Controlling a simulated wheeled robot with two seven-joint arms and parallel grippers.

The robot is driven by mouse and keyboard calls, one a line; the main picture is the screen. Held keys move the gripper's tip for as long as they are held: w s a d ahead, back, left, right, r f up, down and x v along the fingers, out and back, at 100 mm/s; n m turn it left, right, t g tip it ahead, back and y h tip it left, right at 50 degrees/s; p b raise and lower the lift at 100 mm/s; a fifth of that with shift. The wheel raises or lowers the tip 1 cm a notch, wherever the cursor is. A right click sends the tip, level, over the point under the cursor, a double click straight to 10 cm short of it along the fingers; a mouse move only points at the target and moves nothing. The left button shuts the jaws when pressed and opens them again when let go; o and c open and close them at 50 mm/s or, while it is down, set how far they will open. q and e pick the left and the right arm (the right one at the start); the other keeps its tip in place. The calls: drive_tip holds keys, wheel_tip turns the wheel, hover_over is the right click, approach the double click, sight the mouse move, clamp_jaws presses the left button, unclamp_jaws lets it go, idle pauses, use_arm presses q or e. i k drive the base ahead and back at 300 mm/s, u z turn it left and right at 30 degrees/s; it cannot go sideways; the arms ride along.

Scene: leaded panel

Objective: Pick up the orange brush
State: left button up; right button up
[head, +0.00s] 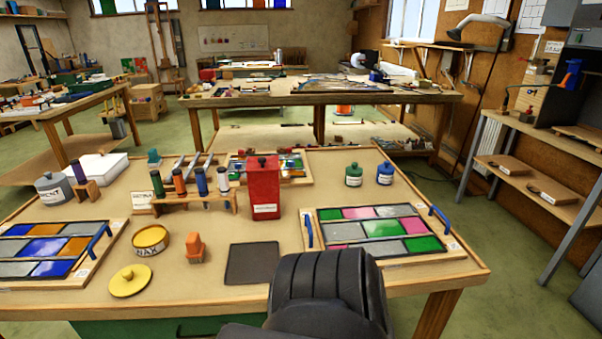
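The orange brush (195,247) stands on the near part of the wooden table, left of centre. Its orange body is on top and paler bristles face down onto the tabletop. It is between the open yellow-rimmed tin and the dark square mat, apart from both. Nothing touches it or covers it. Neither gripper shows its fingers in the head view. A dark, ribbed part of my own body fills the bottom centre, right of the brush and apart from it.
Near the brush are the yellow tin (151,240), its lid (131,281) and the dark mat (252,263). A red canister (264,187) and a spool rack (195,204) stand behind. Glass panels lie left (45,250) and right (382,232). Bare tabletop lies in front of the brush.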

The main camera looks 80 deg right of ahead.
sight(194, 253)
drive_tip(key=z, duration=1.7)
